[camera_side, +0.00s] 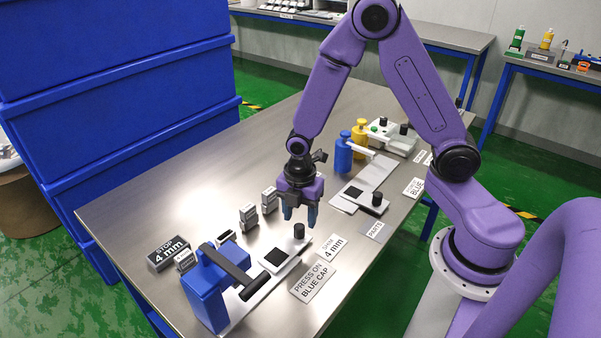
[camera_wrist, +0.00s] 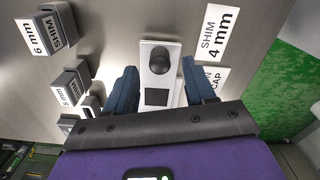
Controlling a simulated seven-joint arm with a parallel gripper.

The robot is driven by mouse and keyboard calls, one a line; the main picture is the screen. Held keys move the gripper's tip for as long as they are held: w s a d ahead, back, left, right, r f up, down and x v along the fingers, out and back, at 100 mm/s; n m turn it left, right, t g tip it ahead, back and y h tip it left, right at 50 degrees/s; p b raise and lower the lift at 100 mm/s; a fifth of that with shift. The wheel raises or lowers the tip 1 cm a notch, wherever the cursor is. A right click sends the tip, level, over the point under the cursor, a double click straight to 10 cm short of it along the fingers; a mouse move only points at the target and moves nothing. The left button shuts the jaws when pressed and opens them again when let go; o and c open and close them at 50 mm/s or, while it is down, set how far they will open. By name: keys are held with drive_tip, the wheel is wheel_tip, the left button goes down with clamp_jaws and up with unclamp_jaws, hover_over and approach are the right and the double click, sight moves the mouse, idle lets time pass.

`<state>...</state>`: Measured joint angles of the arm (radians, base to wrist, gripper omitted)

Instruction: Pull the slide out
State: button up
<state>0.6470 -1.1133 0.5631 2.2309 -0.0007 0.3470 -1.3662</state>
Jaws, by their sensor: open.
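The slide is a white plate (camera_side: 283,257) with a black square pad and an upright black knob (camera_side: 298,231). It lies beside the blue press (camera_side: 207,296) at the front of the table. In the wrist view the slide (camera_wrist: 150,83) and its round black knob (camera_wrist: 160,60) show between my fingers. My gripper (camera_side: 299,217) points down, open and empty, above the knob end; its fingers (camera_wrist: 159,70) are spread to either side of the slide. I cannot tell from the views whether the fingertips are level with the knob.
A black lever (camera_side: 229,266) crosses the press. Flat labels (camera_side: 313,281) lie to the right. Blue and yellow containers (camera_side: 343,153) and a second knobbed plate (camera_side: 363,198) stand farther back.

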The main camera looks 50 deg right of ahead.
wheel_tip(320, 180, up, 15)
drive_tip(key=shift+f, duration=0.2)
idle(0.3)
drive_tip(key=shift+d, duration=0.1)
drive_tip(key=s+r+m, duration=0.1)
drive_tip(key=s+m, duration=0.7)
drive_tip(key=s, duration=1.2)
drive_tip(key=shift+s+r, duration=0.3)
drive_tip(key=shift+s, duration=0.05)
idle(0.7)
